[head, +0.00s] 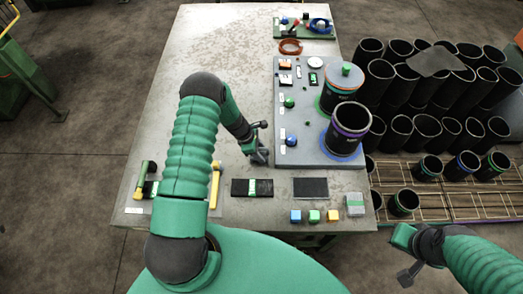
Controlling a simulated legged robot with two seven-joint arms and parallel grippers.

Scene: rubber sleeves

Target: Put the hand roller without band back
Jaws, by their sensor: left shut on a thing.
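My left gripper (259,155) is low over the middle of the grey table, left of the grey board. It is shut on a small dark thing, which fits the hand roller without band, but the fingers hide most of it. A green-handled tool (144,177) is at the table's front left by a white label. A yellow-handled tool (215,187) is to its right, partly hidden by my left arm. My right gripper (408,272) is off the table's front right corner; its opening is unclear.
The grey board (292,67) bears two dark sleeves, one with a purple band (348,130). A black strip with a green band (252,188), a dark pad (310,187) and small coloured blocks (314,216) line the front. Many sleeves (400,132) stand on the right.

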